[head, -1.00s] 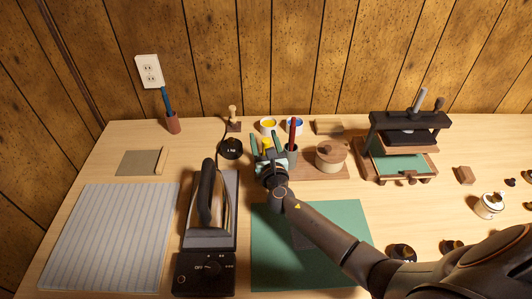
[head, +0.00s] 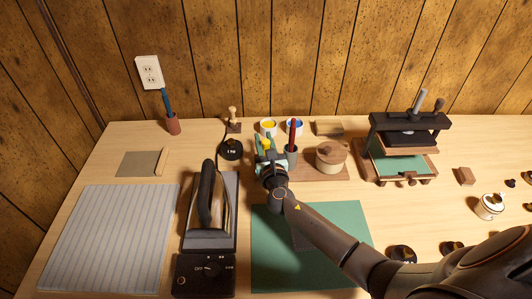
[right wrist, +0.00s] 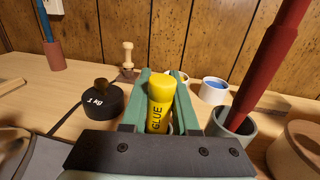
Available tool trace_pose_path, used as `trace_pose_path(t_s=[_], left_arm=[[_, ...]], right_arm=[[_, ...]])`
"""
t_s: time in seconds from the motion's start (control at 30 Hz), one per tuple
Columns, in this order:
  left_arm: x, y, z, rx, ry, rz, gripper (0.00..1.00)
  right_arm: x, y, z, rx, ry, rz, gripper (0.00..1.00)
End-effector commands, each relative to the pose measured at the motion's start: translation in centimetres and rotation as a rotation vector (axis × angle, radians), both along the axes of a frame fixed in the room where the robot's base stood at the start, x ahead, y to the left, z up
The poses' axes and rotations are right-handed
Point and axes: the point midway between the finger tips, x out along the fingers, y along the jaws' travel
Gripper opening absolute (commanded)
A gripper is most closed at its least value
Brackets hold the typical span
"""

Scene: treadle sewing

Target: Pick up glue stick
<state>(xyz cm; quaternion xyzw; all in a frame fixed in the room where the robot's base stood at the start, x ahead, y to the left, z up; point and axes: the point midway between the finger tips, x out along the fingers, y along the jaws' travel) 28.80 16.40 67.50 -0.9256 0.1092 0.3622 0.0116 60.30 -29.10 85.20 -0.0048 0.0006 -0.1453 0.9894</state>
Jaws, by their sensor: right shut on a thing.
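The glue stick (right wrist: 158,104) is a yellow cylinder with "GLUE" printed on it. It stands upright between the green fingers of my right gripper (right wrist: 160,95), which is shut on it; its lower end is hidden. In the head view my right gripper (head: 268,152) is at the back middle of the table, and only a little yellow of the glue stick shows between the fingers. My left gripper is not in view.
A grey cup with a red tool (head: 292,138) stands just right of my gripper, with a round wooden pot (head: 332,155) beyond it. A black 1 kg weight (head: 231,150) and an iron (head: 208,210) are on the left. Paint pots (head: 268,127) stand behind.

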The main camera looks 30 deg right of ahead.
Motion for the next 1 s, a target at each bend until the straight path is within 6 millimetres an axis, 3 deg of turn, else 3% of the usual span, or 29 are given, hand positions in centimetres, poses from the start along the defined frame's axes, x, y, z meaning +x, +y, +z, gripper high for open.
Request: trace_pose_path(t_s=[0.27,0.37,0.7,1.0], left_arm=[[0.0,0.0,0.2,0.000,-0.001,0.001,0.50],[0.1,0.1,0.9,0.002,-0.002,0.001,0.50],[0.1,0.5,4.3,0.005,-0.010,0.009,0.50],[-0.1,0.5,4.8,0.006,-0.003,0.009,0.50]], right_arm=[[0.0,0.0,0.3,0.000,-0.001,0.000,0.00],[0.0,0.0,1.4,0.002,-0.002,-0.001,0.00],[0.0,0.0,8.2,0.000,-0.002,0.000,0.00],[0.0,0.0,10.1,-0.002,0.001,-0.001,0.00]])
